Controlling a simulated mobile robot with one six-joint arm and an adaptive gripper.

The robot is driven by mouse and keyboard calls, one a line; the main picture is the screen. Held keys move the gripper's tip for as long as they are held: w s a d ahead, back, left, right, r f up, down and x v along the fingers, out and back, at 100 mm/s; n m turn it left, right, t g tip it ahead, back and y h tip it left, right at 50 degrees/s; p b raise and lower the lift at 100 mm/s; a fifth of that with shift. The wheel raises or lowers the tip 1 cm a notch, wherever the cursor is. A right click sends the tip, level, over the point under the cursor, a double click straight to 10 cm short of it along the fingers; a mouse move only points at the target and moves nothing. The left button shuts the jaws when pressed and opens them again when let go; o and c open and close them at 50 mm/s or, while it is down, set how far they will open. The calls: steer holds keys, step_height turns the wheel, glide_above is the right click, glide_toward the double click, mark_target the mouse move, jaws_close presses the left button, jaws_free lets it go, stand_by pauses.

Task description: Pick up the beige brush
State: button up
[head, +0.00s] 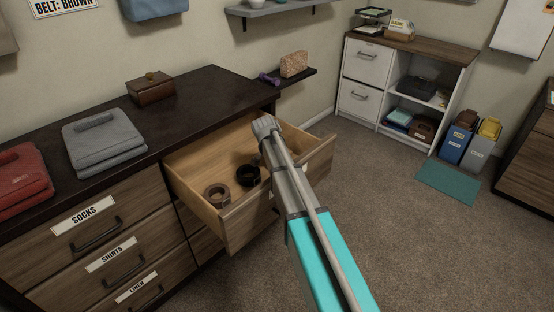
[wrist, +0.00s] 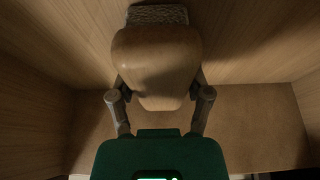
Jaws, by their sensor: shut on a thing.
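The beige brush (wrist: 157,60) fills the upper middle of the wrist view, with a smooth rounded tan body and a grey, bristly part at its far end. My gripper (wrist: 159,92) is shut on it, with one finger on each side of its narrower near end. The brush is over or inside the open wooden drawer (head: 240,218); I cannot tell whether it touches the drawer floor. In the head view my arm reaches into the drawer and hides the brush.
A brown rolled belt (head: 217,196) and a black one (head: 247,175) lie in the drawer, left of my arm. Drawer walls stand close around my gripper. The dark dresser top (head: 205,105) holds a brown box (head: 151,90) and folded grey clothing (head: 103,140). A small shelf (head: 300,76) is behind.

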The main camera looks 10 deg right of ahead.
steer(key=shift+r, duration=0.15)
step_height(320, 180, up, 10)
steer(key=p, duration=1)
steer(key=shift+r, duration=0.1)
steer(key=o, duration=0.7)
steer(key=c, duration=0.4)
step_height(320, 180, up, 37)
steer(key=p, duration=3.7)
steer(key=shift+w+r+p, duration=0.1)
steer(key=shift+r+p, duration=0.05)
steer(key=shift+p, duration=0.25)
steer(key=shift+c, duration=0.2)
